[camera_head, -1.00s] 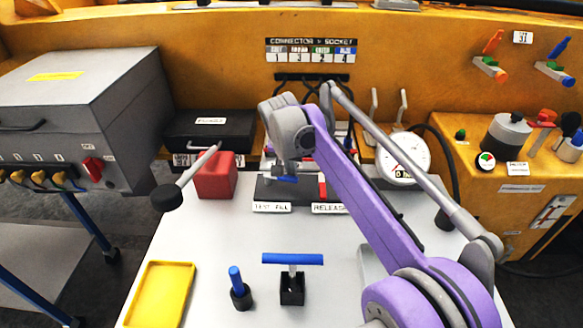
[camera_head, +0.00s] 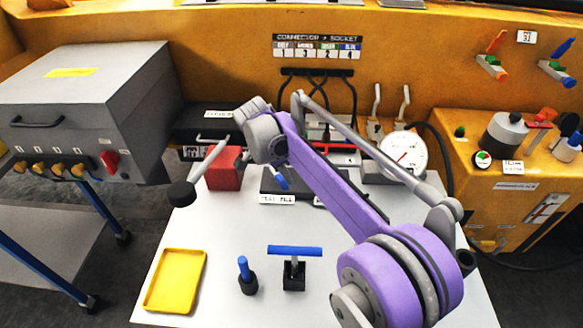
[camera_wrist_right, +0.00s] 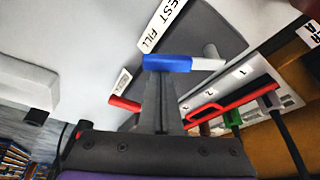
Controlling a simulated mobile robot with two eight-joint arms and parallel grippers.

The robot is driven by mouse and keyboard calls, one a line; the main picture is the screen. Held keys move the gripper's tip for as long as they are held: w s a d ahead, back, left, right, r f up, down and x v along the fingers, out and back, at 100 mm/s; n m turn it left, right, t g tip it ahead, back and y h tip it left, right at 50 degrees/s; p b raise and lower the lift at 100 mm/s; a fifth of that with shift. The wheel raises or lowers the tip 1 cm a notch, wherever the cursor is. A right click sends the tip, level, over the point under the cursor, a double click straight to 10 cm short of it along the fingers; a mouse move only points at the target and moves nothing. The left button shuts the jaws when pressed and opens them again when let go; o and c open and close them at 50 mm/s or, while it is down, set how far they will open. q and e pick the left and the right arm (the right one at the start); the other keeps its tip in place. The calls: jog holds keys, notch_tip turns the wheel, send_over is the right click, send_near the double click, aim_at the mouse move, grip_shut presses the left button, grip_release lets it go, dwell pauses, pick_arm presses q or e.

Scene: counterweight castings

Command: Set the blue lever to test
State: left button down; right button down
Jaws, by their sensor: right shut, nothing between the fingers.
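The blue lever (camera_head: 281,180) stands on the dark base plate (camera_head: 268,186) behind the "TEST FILL" label (camera_head: 277,199). It is tilted in the head view and partly hidden by my right arm. In the right wrist view the blue lever (camera_wrist_right: 168,63) has a white end and lies across just beyond my right gripper's fingertips (camera_wrist_right: 160,80). My right gripper is shut with nothing held, very close to the lever; I cannot tell if it touches. Which label word the lever points to is unclear. My left gripper is not in view.
A red block (camera_head: 223,169) and a grey rod with a black end (camera_head: 181,194) are left of the plate. A blue T-handle (camera_head: 295,251), a blue peg (camera_head: 244,268) and a yellow tray (camera_head: 176,281) are in front. A gauge (camera_head: 403,154) stands right. The table's front left is otherwise clear.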

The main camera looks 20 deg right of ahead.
jog(key=a+m+p, duration=0.1)
jog(key=m, duration=0.1)
jog(key=a+m+g+p, duration=0.1)
jog(key=m, duration=0.1)
jog(key=shift+a+m+g, duration=0.3)
jog(key=shift+a, duration=0.05)
jog(key=shift+a+p, duration=0.3)
jog(key=shift+a, duration=0.1)
jog(key=shift+d, duration=0.25)
jog(key=d, duration=0.1)
jog(key=s+d, duration=0.1)
jog(key=d, duration=0.1)
jog(key=shift+s+d+r, duration=0.1)
jog(key=shift+s+r, duration=0.2)
jog(key=shift+r, duration=0.05)
jog(key=p+v, duration=0.1)
jog(key=v, duration=0.8)
jog(key=shift+r, duration=0.2)
jog(key=shift+w, duration=0.1)
